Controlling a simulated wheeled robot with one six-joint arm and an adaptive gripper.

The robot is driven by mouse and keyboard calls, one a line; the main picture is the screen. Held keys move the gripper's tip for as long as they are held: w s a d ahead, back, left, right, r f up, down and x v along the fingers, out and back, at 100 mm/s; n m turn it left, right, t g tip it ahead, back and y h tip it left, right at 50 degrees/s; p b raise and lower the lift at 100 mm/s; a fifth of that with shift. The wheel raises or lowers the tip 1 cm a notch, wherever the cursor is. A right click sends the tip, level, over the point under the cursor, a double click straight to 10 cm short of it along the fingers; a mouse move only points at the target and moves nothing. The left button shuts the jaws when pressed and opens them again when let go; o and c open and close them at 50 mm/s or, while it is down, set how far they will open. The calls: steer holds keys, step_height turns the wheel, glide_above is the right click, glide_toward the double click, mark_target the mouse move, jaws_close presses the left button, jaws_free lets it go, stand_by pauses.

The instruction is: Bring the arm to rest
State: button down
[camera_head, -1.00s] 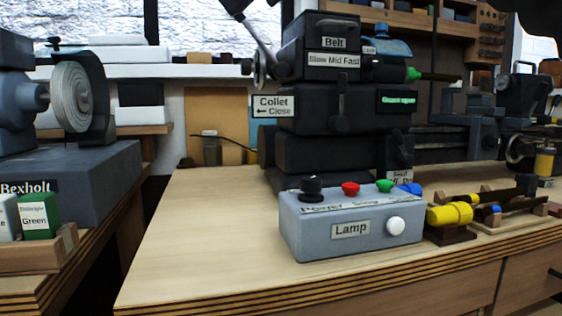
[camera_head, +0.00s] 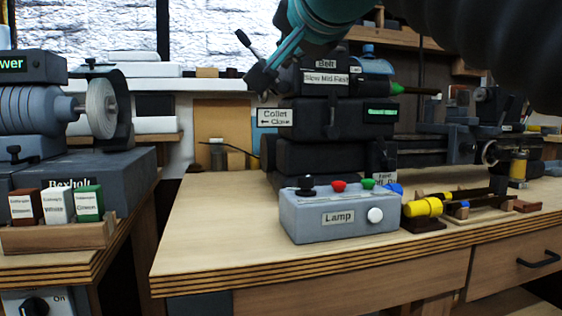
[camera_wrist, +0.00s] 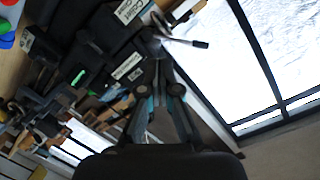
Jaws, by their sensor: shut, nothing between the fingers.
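My gripper (camera_head: 262,76) is shut and empty. In the head view it hangs from my teal arm, which enters from the top, and it overlaps the upper left of the dark lathe headstock (camera_head: 325,118). In the wrist view its fingers (camera_wrist: 157,78) meet in front of the tilted machine, with its labels to the left and a bright window to the right. Whether it touches the machine cannot be told.
A grey Lamp control box (camera_head: 338,217) stands on the wooden bench (camera_head: 220,240). A yellow-handled tool (camera_head: 422,207) lies right of it. A grinder (camera_head: 100,108) and a rack of compound bars (camera_head: 60,236) stand on the left bench. Bare bench lies left of the box.

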steer(key=s+d+f+n+g+h+p, duration=0.1)
steer(key=d+f+n+g+h, duration=0.3)
steer(key=f, duration=0.9)
steer(key=s+d+f+m+g+y+p, duration=0.15)
steer(key=d+f, duration=0.35)
steer(key=f, duration=0.8)
steer(key=s+d+f+g, duration=0.1)
steer(key=s+d+f, duration=0.1)
steer(key=f, duration=0.6)
steer(key=s+d+f+n+g+h, duration=0.1)
steer(key=s+f+g, duration=0.1)
steer(key=s+f, duration=0.3)
steer(key=s+d+f+n+g, duration=0.1)
steer(key=s+f, duration=0.3)
steer(key=f, duration=0.6)
steer(key=shift+s+d+f+g, duration=0.25)
steer(key=shift+d+f+g, duration=0.1)
steer(key=shift+d, duration=0.5)
